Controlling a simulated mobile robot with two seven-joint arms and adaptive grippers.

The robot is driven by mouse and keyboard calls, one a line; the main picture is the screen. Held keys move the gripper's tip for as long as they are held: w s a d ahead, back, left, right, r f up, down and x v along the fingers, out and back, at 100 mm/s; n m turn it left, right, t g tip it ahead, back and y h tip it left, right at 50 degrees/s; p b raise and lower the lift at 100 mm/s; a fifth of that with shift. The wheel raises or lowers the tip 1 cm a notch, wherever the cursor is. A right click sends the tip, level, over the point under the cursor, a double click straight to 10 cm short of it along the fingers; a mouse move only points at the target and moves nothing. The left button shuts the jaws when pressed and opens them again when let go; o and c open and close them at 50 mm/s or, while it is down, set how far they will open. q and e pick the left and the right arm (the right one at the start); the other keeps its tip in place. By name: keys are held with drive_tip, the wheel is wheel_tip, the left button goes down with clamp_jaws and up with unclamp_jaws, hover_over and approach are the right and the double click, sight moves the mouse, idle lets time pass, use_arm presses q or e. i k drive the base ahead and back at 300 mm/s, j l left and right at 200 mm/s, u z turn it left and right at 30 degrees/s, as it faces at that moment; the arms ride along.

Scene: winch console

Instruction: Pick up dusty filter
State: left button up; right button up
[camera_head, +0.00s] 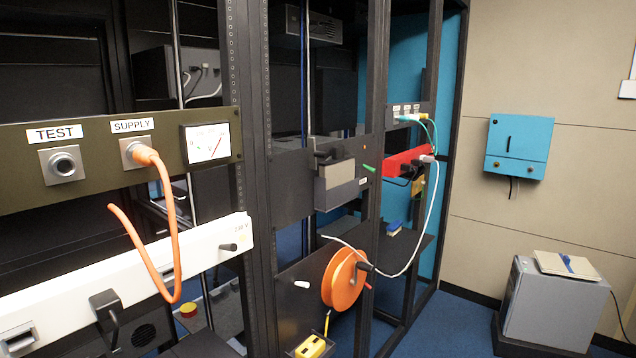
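A grey-brown rectangular panel (341,183), which looks like a dusty filter, sits in a dark holder on the middle rack panel. A lighter beige flat panel with a blue strip (551,262) lies on top of the grey cabinet at the right; it also looks like a filter. The frame does not settle which one is the dusty filter. Neither of my grippers is in view, and nothing of mine touches either panel.
The black rack (250,120) fills the left and middle. An orange reel (343,280) and a white cable hang below the holder. A grey cabinet (548,307) stands on the right. A blue box (519,146) is on the wall. Blue floor between rack and cabinet is clear.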

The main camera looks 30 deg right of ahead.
sight(339, 170)
drive_tip(key=i+l+u, duration=0.15)
drive_tip(key=l, duration=1)
drive_tip(key=l+u, duration=0.2)
drive_tip(key=l, duration=0.95)
drive_tip(key=l+u, duration=0.15)
drive_tip(key=l, duration=1)
drive_tip(key=l+u, duration=0.2)
drive_tip(key=l, duration=0.95)
drive_tip(key=k, duration=0.05)
